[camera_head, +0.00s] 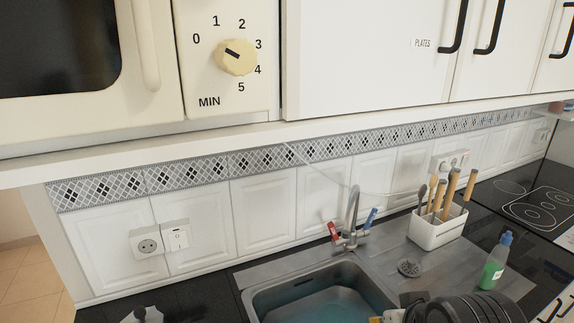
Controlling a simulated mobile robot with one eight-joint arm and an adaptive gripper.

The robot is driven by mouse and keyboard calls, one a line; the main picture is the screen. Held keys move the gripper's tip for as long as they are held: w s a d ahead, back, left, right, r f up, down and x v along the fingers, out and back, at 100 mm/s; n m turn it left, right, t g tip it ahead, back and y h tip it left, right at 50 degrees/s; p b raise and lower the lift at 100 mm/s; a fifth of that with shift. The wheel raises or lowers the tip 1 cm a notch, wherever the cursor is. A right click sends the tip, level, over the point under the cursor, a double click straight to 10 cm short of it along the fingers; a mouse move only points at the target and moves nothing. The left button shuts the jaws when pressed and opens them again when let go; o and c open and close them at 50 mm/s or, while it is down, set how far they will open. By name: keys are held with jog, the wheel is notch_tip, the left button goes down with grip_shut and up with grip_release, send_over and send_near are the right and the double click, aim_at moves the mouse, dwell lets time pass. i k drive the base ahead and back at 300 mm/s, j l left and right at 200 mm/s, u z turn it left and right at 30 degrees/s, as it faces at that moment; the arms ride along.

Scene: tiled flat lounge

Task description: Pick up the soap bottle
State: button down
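A white utensil holder (437,230) with wooden-handled tools stands behind the bottle. The sink (318,292) and tap (351,218) are to the left. A hob (540,207) is at right; cupboards and a microwave overhang the worktop.

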aim_at(495, 264)
jog(key=z, duration=1.25)
